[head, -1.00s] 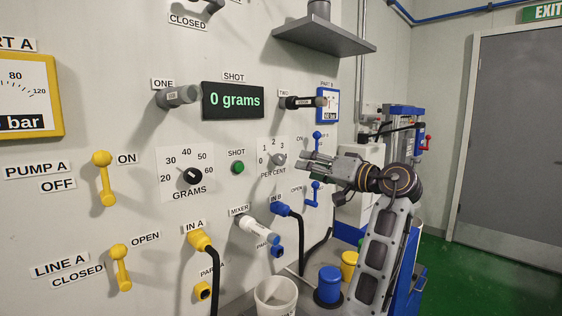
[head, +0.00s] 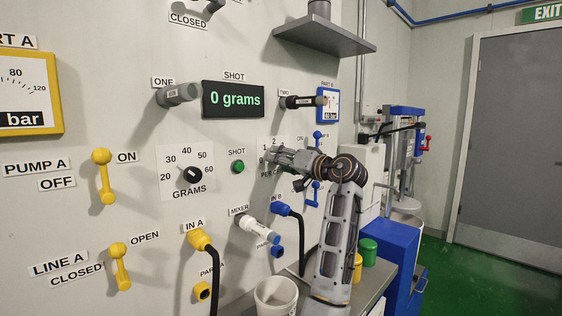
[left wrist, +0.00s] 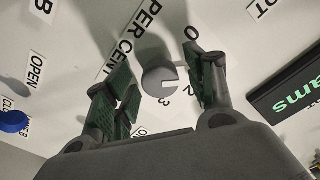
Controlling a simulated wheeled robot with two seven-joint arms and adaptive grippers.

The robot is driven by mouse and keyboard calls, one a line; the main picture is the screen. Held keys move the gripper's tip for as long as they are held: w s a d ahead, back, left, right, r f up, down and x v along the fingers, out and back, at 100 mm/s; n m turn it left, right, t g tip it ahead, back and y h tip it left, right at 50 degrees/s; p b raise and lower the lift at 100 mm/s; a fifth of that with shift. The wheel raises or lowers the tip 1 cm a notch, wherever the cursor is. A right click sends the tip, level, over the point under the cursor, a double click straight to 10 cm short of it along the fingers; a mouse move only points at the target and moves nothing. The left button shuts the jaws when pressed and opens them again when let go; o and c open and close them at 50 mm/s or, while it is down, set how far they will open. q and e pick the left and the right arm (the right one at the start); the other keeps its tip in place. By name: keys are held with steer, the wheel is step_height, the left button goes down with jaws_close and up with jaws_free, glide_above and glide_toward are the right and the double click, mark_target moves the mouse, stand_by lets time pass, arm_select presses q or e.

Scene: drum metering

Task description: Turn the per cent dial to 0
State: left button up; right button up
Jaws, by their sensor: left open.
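The grey per cent dial (left wrist: 158,80) is on the wall panel. In the left wrist view its white mark points right, away from the 0 label at the upper right; I cannot tell its exact reading. My left gripper (left wrist: 164,88) is open, with its fingers on either side of the dial and gaps showing between fingers and dial. In the head view my left gripper (head: 274,156) is at the per cent scale plate (head: 264,144) and hides the dial. My right gripper is in neither view.
The grams dial (head: 192,175) and green shot button (head: 238,167) are left of the gripper. The display (head: 233,100) above reads 0 grams. Blue levers (head: 317,188) are close on the right. The white mixer (head: 256,228) and blue hose connector (head: 282,209) are below.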

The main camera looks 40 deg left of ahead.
arm_select(q)
steer(key=shift+a, duration=0.3)
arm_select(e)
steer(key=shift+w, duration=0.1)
arm_select(q)
steer(key=c, duration=1.1)
steer(key=shift+o, duration=0.2)
steer(key=shift+n, duration=0.5)
steer(key=n+b, duration=0.2)
steer(key=n, duration=0.1)
steer(key=shift+n, duration=0.4)
steer(key=shift+n+b, duration=0.6)
steer(key=shift+n, duration=0.5)
steer(key=shift+n+b, duration=0.4)
steer(key=shift+n, duration=0.7)
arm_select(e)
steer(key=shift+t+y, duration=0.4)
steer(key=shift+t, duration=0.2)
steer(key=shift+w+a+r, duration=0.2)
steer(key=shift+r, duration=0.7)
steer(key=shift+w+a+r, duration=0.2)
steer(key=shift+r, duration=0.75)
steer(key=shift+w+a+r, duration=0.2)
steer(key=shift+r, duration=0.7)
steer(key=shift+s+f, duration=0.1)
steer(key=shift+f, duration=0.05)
